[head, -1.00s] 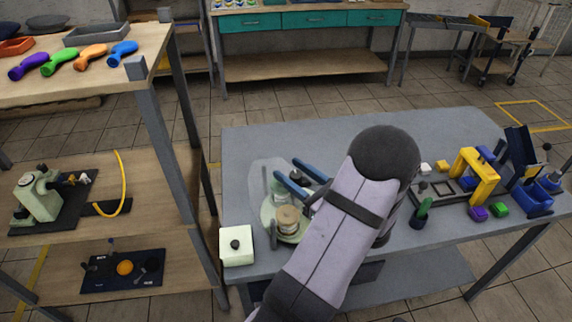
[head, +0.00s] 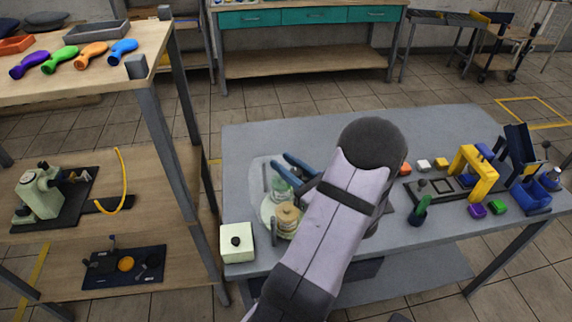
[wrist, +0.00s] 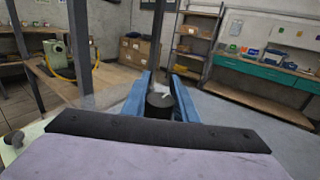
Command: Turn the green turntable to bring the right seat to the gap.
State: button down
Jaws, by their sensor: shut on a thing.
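The pale green turntable (head: 267,213) sits on the left part of the grey table in the head view, partly hidden by my arm. A beige stacked spool-like piece (head: 287,217) stands on its front part, and a greenish clear piece (head: 281,190) stands behind that. My gripper (head: 291,173) has two blue fingers over the turntable's back side. In the wrist view my gripper (wrist: 160,90) is shut on a black round knob (wrist: 160,106) between the fingers. The gap and the turntable's right side cannot be made out behind my arm.
A pale box with a black knob (head: 237,242) stands at the table's front left corner. A yellow frame (head: 476,172), a green-handled tool (head: 419,210) and small coloured blocks stand to the right. A wooden shelf (head: 150,150) rises at left. The table's back is clear.

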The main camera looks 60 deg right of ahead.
aim_at(300, 176)
jog(key=shift+d+m+g+h, duration=0.3)
jog(key=shift+m+h, duration=0.4)
jog(key=shift+h, duration=0.3)
jog(key=c, duration=1.4)
grip_release()
jog(key=shift+a, duration=0.1)
jog(key=shift+s, duration=0.2)
jog(key=shift+s+a+b, duration=0.15)
jog(key=shift+s+b, duration=0.2)
jog(key=shift+s, duration=0.25)
jog(key=shift+b+v, duration=0.7)
jog(key=shift+v, duration=2.25)
jog(key=shift+a, duration=0.1)
